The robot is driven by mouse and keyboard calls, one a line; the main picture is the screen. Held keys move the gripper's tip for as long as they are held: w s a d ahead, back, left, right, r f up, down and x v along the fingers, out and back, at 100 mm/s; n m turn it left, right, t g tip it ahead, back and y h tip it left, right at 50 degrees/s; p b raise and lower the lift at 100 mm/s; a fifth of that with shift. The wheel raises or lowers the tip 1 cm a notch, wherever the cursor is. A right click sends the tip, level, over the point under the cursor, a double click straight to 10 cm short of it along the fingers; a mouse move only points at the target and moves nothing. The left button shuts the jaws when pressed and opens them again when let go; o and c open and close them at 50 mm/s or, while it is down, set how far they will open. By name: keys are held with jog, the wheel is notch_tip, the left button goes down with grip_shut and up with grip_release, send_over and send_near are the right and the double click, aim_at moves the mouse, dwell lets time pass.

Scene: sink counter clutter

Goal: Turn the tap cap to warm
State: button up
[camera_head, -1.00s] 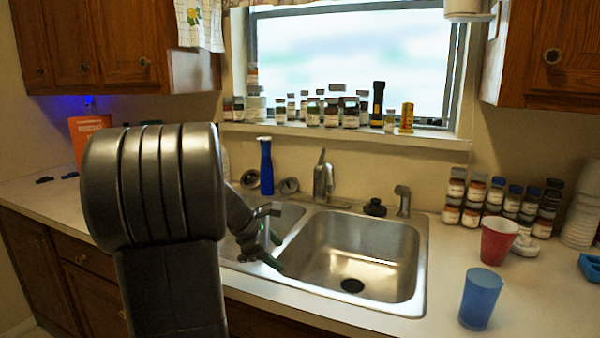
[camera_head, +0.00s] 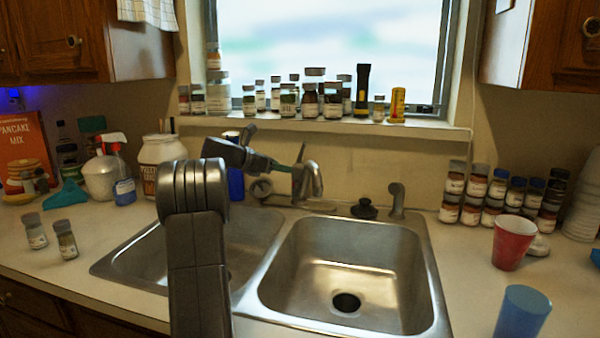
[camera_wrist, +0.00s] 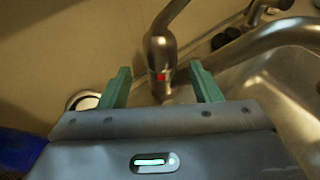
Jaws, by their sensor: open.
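The metal tap (camera_head: 312,181) stands behind the double sink, at the middle of its back edge. Its cap with a thin lever (camera_head: 300,153) tilts upward. In the wrist view the tap body (camera_wrist: 160,50) is upright, with a small red mark on it and the lever rising to the upper right. My gripper (camera_head: 291,170) is open and reaches the tap from the left. In the wrist view its two green fingers (camera_wrist: 164,84) lie on either side of the tap's lower part. I cannot tell whether they touch it.
The sink's right basin (camera_head: 345,265) is empty. A black stopper (camera_head: 364,208) and a side sprayer (camera_head: 397,200) stand right of the tap. A blue bottle (camera_head: 236,183) is behind my arm. Jars line the windowsill (camera_head: 420,129). Red (camera_head: 512,243) and blue (camera_head: 521,312) cups stand at right.

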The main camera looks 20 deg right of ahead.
aim_at(294, 169)
jog(key=x, duration=1)
jog(key=shift+f, duration=0.1)
jog(key=shift+a, duration=0.1)
jog(key=shift+c, duration=0.2)
jog(key=c, duration=0.7)
